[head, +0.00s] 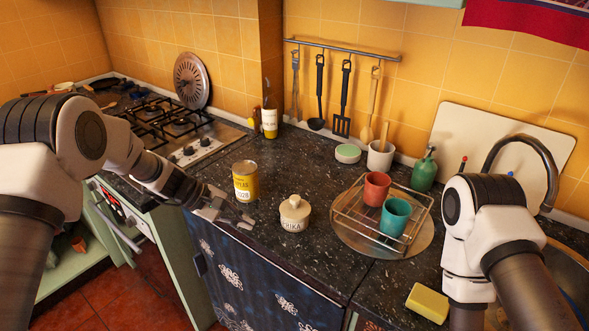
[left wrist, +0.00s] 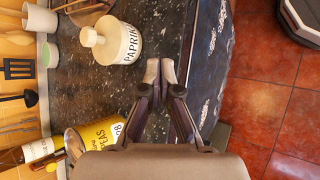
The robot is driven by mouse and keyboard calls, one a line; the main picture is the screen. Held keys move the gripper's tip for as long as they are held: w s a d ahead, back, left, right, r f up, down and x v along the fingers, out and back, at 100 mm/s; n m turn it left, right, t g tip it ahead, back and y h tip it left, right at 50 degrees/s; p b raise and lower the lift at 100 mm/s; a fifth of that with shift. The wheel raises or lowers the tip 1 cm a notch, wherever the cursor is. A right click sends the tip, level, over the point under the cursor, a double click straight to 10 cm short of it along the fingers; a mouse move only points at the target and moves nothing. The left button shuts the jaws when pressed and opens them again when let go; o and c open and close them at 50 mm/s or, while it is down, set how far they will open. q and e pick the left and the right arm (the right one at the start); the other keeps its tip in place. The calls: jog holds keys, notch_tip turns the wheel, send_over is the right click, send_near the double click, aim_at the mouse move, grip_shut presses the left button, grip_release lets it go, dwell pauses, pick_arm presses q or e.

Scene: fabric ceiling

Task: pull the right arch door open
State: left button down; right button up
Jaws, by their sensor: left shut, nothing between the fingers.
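I cannot make out an arch door in either view. Below the counter's front edge, a dark blue patterned cloth (head: 235,275) hangs; it also shows in the left wrist view (left wrist: 207,50). My left gripper (head: 246,222) is shut and empty over the counter's front edge, between the yellow can and the cloth. In the left wrist view its fingertips (left wrist: 160,72) are together above the dark countertop. My right arm (head: 485,235) shows at the right of the head view, but its gripper is out of view.
A yellow can (head: 245,181) and a cream lidded jar (head: 295,213) stand close to my left gripper. A wire rack (head: 351,213) holds a red and a teal cup. A yellow sponge (head: 427,303) lies near my right arm. Red tiled floor (head: 130,295) is open at lower left.

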pick_arm(q)
jog(key=w+d+r+m+t+h, duration=0.1)
jog(key=w+d+r+m+h, duration=0.15)
jog(key=r, duration=1.55)
jog(key=w+d+r+m+t+h, duration=0.15)
jog(key=w+r+h, duration=0.25)
jog(key=r, duration=1.4)
jog(key=s+r+m+h, duration=0.2)
jog(key=s+r+m, duration=0.25)
jog(key=r, duration=1.15)
jog(key=s+d+p, duration=0.2)
jog(key=d+p, duration=0.2)
jog(key=d, duration=0.6)
jog(key=shift+s+d+n, duration=0.15)
jog(key=shift+d+n, duration=0.25)
jog(key=shift+n, duration=0.05)
jog(key=shift+f+g, duration=0.15)
jog(key=shift+g, duration=0.1)
